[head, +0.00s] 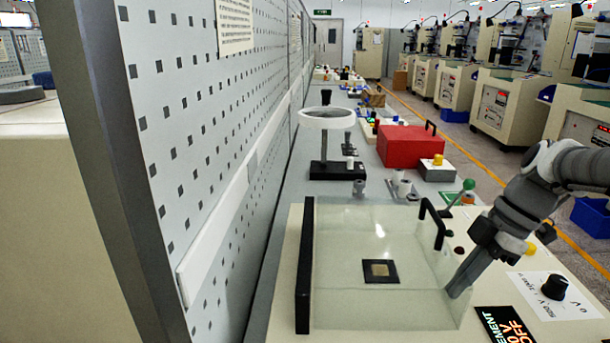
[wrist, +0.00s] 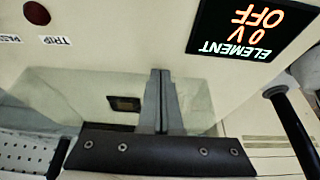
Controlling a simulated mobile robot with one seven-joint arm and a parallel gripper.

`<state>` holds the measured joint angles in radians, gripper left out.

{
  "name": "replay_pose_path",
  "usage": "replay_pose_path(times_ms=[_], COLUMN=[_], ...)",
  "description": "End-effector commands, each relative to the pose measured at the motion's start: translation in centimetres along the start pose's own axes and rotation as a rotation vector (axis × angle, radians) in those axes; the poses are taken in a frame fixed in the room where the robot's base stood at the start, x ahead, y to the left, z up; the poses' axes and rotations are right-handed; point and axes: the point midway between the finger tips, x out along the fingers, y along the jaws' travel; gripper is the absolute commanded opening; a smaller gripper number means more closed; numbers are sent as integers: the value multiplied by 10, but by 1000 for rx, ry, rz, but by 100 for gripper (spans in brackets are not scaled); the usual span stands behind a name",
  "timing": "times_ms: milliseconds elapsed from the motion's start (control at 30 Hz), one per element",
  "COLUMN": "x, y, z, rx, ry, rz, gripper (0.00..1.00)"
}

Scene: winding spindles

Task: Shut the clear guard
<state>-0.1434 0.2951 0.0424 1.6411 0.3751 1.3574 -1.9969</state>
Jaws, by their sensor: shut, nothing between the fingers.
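The clear guard (head: 345,290) is a see-through cover on the cream bench unit, with a black bar (head: 305,265) along its left side. A black handle (head: 432,222) stands at its far right. The guard lies down over a black square with a gold centre (head: 380,271), which also shows in the wrist view (wrist: 125,103). I cannot tell whether its right edge fully touches the unit. My gripper (head: 456,292) points down at the guard's right edge, apart from the handle. Its fingers (wrist: 160,74) are together and empty. Contact with the guard is unclear.
A lit ELEMENT 0V OFF display (head: 504,325) and a black knob (head: 554,287) lie right of the guard. A green-topped lever (head: 467,185) stands behind. A red box (head: 407,146) and ring stand (head: 327,118) are farther back. A pegboard wall (head: 200,110) bounds the left.

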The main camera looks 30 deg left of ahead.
Motion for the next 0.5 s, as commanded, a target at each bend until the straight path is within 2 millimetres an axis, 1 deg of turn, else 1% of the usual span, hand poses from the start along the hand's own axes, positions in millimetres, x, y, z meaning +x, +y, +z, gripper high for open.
replay_pose_path(times_ms=[33,67,500], x=[0,-2,-25], y=[0,0,1], z=[-4,-2,32], rx=[-7,-7,-2], ry=[13,12,4], rz=[-9,-9,2], gripper=[0,0,0])
